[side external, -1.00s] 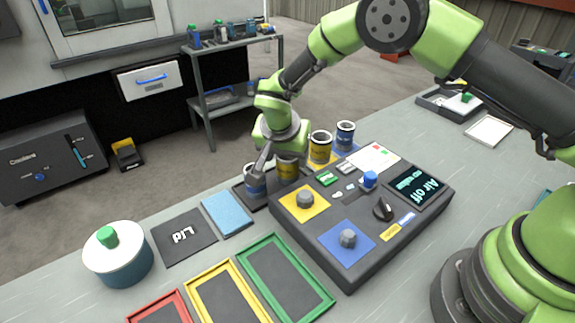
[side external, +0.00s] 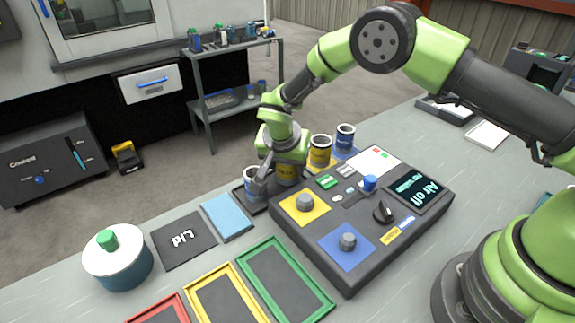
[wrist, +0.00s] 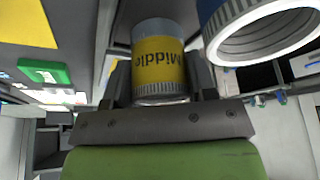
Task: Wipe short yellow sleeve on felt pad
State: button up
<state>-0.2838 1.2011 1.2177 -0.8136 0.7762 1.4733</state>
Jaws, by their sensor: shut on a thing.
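A yellow sleeve with metal ends (wrist: 160,62) sits between the jaws of my gripper (wrist: 160,88) in the wrist view; its label seems to read "Middle". In the side view my gripper (side external: 273,178) is low behind the control box, shut on the yellow sleeve (side external: 287,174), which its wrist partly hides. A blue sleeve (side external: 251,180) stands just left of it and shows large at upper right in the wrist view (wrist: 262,35). Another yellow sleeve (side external: 320,152) stands behind to the right. The light blue pad (side external: 227,216), apparently the felt pad, lies left and is bare.
The control box (side external: 345,265) with knobs and an "Air off" screen stands close in front. A second blue sleeve (side external: 345,138) is at the back. A dark "Lid" mat (side external: 175,250), a lidded pot (side external: 122,270) and coloured frames (side external: 262,250) lie left and front.

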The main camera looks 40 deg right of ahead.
notch_tip(320, 180, up, 9)
jog(key=a, duration=0.1)
jog(key=w+a+f+n+t+y, duration=0.1)
jog(key=a+f+n, duration=0.15)
jog(key=a, duration=0.45)
jog(key=a+f+n+y, duration=0.1)
jog(key=a+n, duration=0.3)
jog(key=a, duration=0.4)
jog(key=shift+m, duration=0.35)
jog(key=shift+w+d+f, duration=0.1)
jog(key=shift+f, duration=1.15)
jog(key=shift+w+d+f, duration=0.1)
jog(key=shift+f, duration=1.15)
jog(key=shift+f, duration=0.3)
jog(key=shift+s, duration=0.15)
jog(key=shift+s, duration=1)
jog(key=shift+s, duration=0.1)
jog(key=shift+s+f, duration=0.1)
jog(key=shift+s, duration=0.9)
jog(key=shift+w, duration=1.1)
